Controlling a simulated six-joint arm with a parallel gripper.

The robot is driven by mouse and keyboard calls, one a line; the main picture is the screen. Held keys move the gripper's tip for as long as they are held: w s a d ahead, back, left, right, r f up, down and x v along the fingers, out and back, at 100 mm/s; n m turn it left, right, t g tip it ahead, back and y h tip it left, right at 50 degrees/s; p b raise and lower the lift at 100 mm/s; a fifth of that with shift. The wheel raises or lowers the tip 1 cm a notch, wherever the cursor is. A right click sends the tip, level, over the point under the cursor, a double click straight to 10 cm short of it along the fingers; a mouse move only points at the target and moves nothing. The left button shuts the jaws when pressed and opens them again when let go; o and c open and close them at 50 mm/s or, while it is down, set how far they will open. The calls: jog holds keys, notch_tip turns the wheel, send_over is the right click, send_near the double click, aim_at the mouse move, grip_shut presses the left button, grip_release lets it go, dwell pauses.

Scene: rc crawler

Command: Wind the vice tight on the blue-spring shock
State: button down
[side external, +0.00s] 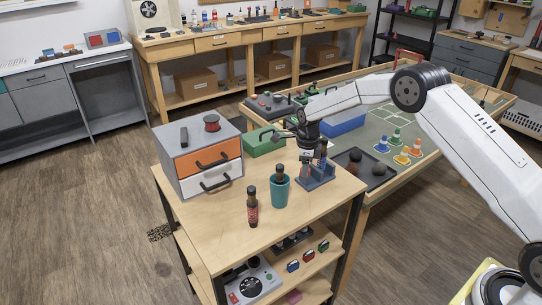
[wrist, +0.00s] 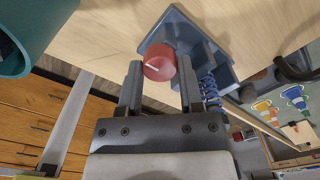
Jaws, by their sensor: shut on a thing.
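The blue-grey vice (side external: 318,180) stands at the right part of the wooden bench top. In the wrist view the vice body (wrist: 188,30) is at the top centre, with a round red knob (wrist: 160,62) bearing a white line on its near end. The blue-spring shock (wrist: 208,90) shows to the right of the knob, at the vice; how firmly the jaws touch it cannot be told. My gripper (wrist: 159,72) is shut on the red knob, one finger on each side. In the side view my gripper (side external: 307,156) comes down over the vice and partly hides it and the shock.
A teal cup (side external: 280,193) with a dark-topped item in it stands left of the vice. A red-spring shock (side external: 252,208) stands nearer the front. A drawer cabinet (side external: 182,150) and a green case (side external: 263,143) are behind. The bench's front left is bare.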

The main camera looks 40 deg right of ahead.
jog(key=shift+c, duration=0.8)
grip_release()
jog(key=shift+r, duration=0.15)
jog(key=shift+r, duration=2.85)
jog(key=shift+s+r, duration=0.1)
jog(key=shift+s+a+r+n, duration=0.25)
jog(key=shift+s+n, duration=0.2)
jog(key=shift+n, duration=0.35)
jog(key=s+a+r+n+t, duration=0.1)
jog(key=s+a+r+n, duration=0.1)
jog(key=s+n, duration=1)
jog(key=s+a+r+n+t, duration=0.1)
jog(key=s+a+r+n, duration=0.1)
jog(key=s+n, duration=1.1)
jog(key=s, duration=0.3)
jog(key=shift+s+a+t, duration=0.3)
jog(key=shift+s+a, duration=0.05)
jog(key=shift+s, duration=0.05)
